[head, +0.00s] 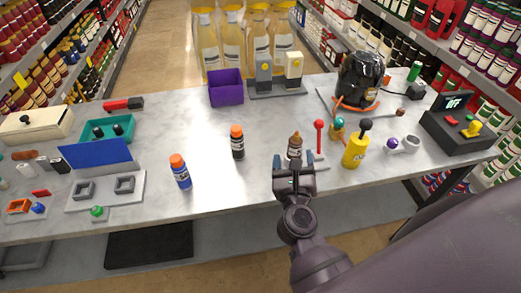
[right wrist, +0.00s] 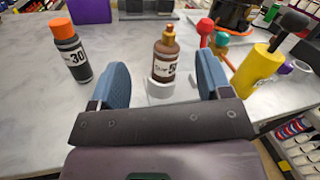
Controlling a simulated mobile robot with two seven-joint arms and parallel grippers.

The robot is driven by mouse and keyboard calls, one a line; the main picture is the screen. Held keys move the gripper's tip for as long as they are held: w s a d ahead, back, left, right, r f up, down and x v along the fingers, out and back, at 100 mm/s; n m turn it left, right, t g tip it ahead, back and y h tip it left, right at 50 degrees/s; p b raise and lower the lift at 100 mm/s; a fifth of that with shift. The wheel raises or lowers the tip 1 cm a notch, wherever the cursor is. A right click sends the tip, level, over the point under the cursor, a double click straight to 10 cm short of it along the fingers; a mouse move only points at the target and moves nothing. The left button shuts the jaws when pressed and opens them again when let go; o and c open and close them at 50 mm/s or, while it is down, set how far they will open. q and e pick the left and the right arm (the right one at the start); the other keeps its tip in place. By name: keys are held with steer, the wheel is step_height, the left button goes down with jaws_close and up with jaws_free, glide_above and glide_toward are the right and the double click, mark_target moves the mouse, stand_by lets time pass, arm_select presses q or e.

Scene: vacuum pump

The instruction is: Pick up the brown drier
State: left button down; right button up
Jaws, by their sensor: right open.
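The brown drier (head: 295,146) is a small brown bottle with a copper-coloured cap and a white label. In the right wrist view the brown drier (right wrist: 166,58) stands upright on a small white base (right wrist: 160,90). My right gripper (head: 294,166) is open at the front edge of the table, just in front of the bottle. In the right wrist view its blue fingers (right wrist: 162,88) stand apart to the left and right of the bottle, without visible contact. The bottle's lower part is partly hidden by the gripper in the head view. My left gripper is not in view.
A black bottle with an orange cap (head: 237,142) and a blue one (head: 180,171) stand to the left. A red-knobbed lever (head: 319,136) and a yellow pump-like cylinder (head: 355,151) stand close on the right. Bare tabletop lies behind the drier.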

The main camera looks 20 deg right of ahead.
mark_target(296, 139)
steer(key=w+d+m, duration=0.2)
steer(key=w+d+m+g+p, duration=0.1)
steer(key=m, duration=0.1)
steer(key=shift+w+d+f+h, duration=0.35)
steer(key=shift+f+h, duration=0.05)
steer(key=shift+w+d, duration=0.25)
steer(key=shift+w, duration=0.4)
steer(key=p+x, duration=0.1)
steer(key=x, duration=0.2)
steer(key=shift+w+r, duration=0.1)
steer(key=shift+w, duration=0.15)
steer(key=shift+w+d, duration=0.25)
steer(key=shift+w, duration=0.2)
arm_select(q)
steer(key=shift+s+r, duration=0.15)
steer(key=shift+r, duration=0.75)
arm_select(e)
steer(key=shift+c, duration=0.3)
jaws_close()
